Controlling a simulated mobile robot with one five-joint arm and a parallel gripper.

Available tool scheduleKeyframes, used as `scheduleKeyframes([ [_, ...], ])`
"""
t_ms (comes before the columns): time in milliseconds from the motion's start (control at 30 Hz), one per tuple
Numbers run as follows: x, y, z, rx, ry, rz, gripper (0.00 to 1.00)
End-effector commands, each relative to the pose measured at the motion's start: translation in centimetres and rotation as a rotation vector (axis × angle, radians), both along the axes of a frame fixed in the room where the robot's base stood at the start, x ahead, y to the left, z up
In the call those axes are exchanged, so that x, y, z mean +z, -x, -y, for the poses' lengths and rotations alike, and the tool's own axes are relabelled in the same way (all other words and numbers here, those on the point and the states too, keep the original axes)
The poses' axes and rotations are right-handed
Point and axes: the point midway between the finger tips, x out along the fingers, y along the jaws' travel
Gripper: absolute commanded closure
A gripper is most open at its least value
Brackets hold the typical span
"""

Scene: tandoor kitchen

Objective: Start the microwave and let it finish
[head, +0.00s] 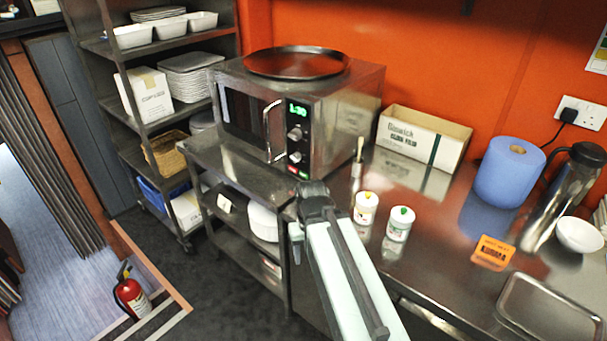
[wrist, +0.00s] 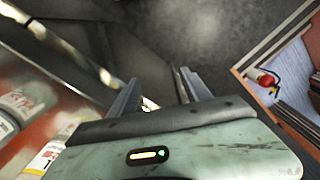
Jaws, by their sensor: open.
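The steel microwave (head: 347,108) stands on the steel worktop with its door shut. Its display (head: 298,109) glows green and seems to read 1:30. Two knobs sit below the display, with small red and green buttons (head: 298,172) under them. A vertical bar handle (head: 273,131) is on the door's right side. My gripper's end shows in the head view in front of and below the control panel, apart from it; its fingertips are hard to make out there. In the wrist view my gripper (wrist: 160,88) has its two fingers spread, with nothing between them. The microwave's panel is not recognisable there.
A dark round tray (head: 296,62) lies on the microwave. Two small jars (head: 366,208) stand on the counter right of my arm. A cardboard box (head: 424,137), a blue roll (head: 509,171) and a jug stand further right. A fire extinguisher (head: 131,293) is on the floor at left.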

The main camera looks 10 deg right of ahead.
Motion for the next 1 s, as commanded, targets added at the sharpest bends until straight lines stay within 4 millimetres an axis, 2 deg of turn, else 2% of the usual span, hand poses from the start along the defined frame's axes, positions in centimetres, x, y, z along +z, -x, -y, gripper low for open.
scheduleKeyframes([
  [367, 0.0, 0.0, 0.0, 0.0, 0.0, 0.0, 0.44],
  [567, 0.0, 0.0, 0.0, 0.0, 0.0, 0.0, 0.99],
  [1000, 0.0, 0.0, 0.0, 0.0, 0.0, 0.0, 1.0],
])
